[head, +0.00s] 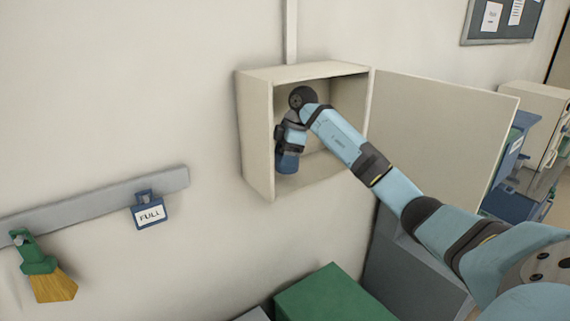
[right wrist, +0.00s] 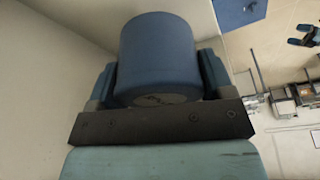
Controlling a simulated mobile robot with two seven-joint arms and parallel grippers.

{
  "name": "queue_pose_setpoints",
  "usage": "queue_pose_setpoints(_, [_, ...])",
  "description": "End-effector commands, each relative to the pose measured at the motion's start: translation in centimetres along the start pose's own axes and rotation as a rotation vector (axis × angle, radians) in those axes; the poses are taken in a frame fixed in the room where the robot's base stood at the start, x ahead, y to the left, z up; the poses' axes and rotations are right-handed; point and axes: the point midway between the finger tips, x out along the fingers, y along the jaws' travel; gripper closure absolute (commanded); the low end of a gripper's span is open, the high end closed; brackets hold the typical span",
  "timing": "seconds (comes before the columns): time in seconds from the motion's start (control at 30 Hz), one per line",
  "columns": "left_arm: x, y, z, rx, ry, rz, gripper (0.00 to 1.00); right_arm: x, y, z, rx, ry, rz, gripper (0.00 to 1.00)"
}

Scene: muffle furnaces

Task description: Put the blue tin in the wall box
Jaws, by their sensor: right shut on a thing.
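The blue tin (head: 288,162) is held in my right gripper (head: 288,148) at the left side of the wall box's opening. In the right wrist view the tin (right wrist: 158,52) fills the gap between the two fingers, which press on its sides. The wall box (head: 258,135) is a beige cabinet on the wall, with its door (head: 440,125) swung open to the right. My right arm reaches across the opening. I cannot tell whether the tin touches the box floor. My left gripper is not in view.
A grey rail (head: 90,205) on the wall carries a blue "FULL" tag (head: 149,211) and a green-handled brush (head: 45,270). A green-topped thing (head: 335,295) stands below the box. The open door stands close to my right arm.

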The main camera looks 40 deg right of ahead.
Motion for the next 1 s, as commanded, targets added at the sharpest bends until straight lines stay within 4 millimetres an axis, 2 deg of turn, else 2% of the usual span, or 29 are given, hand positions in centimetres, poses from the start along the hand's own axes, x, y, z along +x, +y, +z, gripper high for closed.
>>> queue_pose_setpoints(0.3, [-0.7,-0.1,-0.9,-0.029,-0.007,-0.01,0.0,3.2,-0.1,1.0,0.001,-0.001,-0.002,0.51])
queue_pose_setpoints(0.63, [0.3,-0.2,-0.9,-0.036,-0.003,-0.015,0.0,3.6,0.0,1.1,0.0,-0.001,0.0,0.51])
queue_pose_setpoints(0.67, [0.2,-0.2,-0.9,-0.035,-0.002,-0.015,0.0,3.6,0.0,1.1,0.0,0.0,0.0,0.21])
queue_pose_setpoints(0.7, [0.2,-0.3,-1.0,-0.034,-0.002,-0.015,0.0,3.6,0.0,1.1,0.0,0.0,0.0,0.12])
queue_pose_setpoints(0.77, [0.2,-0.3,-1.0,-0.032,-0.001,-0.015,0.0,3.6,0.0,1.1,0.0,0.0,0.0,0.0])
queue_pose_setpoints(1.0, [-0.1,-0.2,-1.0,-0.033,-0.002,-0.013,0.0,3.5,0.0,1.1,0.0,0.0,0.0,0.0])
